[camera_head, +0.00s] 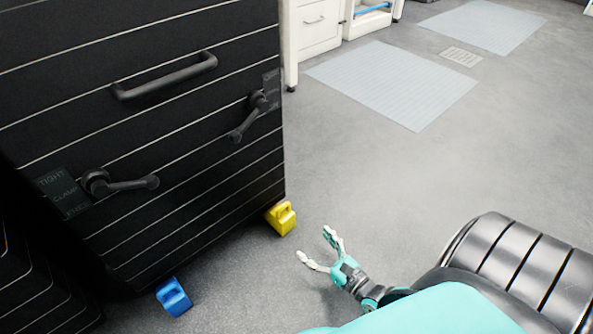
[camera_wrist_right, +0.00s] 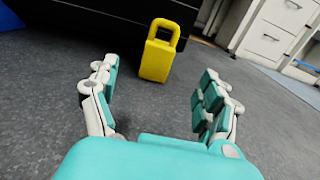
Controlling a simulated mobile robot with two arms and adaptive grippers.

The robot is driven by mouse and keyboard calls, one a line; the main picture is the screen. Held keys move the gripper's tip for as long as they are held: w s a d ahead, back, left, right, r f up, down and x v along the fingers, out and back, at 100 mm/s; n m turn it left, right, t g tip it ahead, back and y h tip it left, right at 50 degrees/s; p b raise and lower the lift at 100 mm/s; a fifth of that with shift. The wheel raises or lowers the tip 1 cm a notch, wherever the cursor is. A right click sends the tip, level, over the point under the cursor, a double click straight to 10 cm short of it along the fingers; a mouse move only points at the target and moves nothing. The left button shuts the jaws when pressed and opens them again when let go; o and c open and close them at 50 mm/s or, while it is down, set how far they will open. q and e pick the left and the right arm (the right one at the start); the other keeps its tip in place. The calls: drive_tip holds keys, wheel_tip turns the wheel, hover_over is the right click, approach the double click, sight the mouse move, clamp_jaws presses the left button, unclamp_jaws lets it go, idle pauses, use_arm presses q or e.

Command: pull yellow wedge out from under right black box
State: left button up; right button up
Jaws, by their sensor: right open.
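The yellow wedge (camera_head: 281,218) sits on the floor at the near right bottom corner of the black box (camera_head: 150,150). Its looped handle faces up, and its inner end is hidden at the box's lower edge. In the right wrist view the yellow wedge (camera_wrist_right: 158,58) stands ahead, between the fingers and beyond them. My right gripper (camera_head: 314,247) is open and empty, low over the floor, a short way right of and nearer than the wedge, not touching it. It also shows in the right wrist view (camera_wrist_right: 155,95). My left gripper is not in view.
A blue wedge (camera_head: 174,297) sits at the box's other lower corner. Another black striped box (camera_head: 30,270) stands at the lower left. White drawers (camera_head: 318,25) stand at the back. The grey floor to the right is clear, with flat pale mats (camera_head: 395,82).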

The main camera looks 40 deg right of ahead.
sight(275, 207)
drive_tip(key=w+b, duration=0.2)
drive_tip(key=w, duration=0.2)
drive_tip(key=w+b, duration=0.2)
drive_tip(key=w, duration=0.3)
drive_tip(key=w+a+b, duration=0.1)
drive_tip(key=w, duration=0.4)
drive_tip(key=shift+w+f+b, duration=0.1)
drive_tip(key=shift+f+b, duration=0.05)
drive_tip(key=shift+b, duration=0.25)
drive_tip(key=shift+w+a, duration=0.1)
drive_tip(key=shift+w, duration=0.7)
drive_tip(key=c, duration=1.5)
